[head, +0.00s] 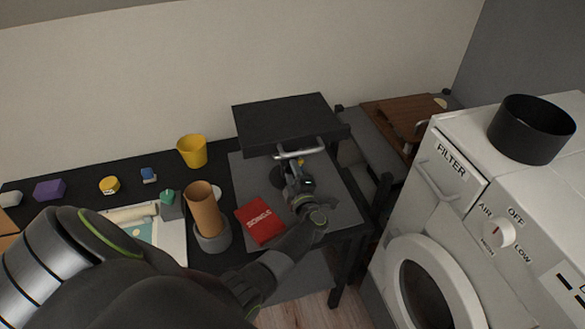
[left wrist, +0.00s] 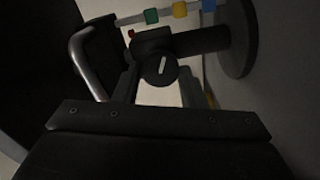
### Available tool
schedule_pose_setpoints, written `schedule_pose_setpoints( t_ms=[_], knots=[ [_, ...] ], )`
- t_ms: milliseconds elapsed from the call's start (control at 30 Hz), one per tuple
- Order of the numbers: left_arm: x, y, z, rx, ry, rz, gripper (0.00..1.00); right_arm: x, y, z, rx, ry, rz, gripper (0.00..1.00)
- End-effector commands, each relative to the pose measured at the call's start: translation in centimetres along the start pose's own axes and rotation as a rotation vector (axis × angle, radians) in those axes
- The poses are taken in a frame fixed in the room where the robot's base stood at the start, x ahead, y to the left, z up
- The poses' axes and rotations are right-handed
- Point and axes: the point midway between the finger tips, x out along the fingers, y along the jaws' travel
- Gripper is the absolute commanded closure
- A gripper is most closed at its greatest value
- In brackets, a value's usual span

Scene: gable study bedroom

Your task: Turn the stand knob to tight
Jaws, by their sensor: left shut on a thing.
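The stand is a black flat top (head: 285,122) with a silver bar handle (head: 300,152) at its front edge and a dark round base (head: 279,178) under it. In the left wrist view the stand knob (left wrist: 161,70) is a dark round knob with a white pointer mark. Green, yellow and blue blocks (left wrist: 180,10) sit on a pale rod behind it. My left gripper (head: 299,183) reaches in below the handle; it is shut on the knob, with dark fingers (left wrist: 158,90) at either side. In the head view my gripper hides the knob. My right gripper is not in view.
A red SONGS book (head: 260,220), a brown cylinder in a grey holder (head: 203,207) and a yellow cup (head: 192,151) are left of my gripper on the dark desk. A white washer-like machine (head: 430,200) bearing a black pot (head: 532,130) stands at the right.

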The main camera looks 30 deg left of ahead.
Motion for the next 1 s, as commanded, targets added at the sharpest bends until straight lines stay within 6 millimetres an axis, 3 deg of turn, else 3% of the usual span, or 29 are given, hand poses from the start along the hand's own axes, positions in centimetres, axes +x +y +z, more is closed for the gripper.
schedule_pose_setpoints(
  t_ms=[500,1000],
  knots=[
    [0.0,0.3,0.0,0.49,-0.002,-0.002,0.85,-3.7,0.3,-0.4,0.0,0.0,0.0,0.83],
    [-0.1,0.2,0.1,0.863,-0.002,-0.002,0.85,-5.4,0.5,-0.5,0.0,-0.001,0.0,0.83]
  ],
)
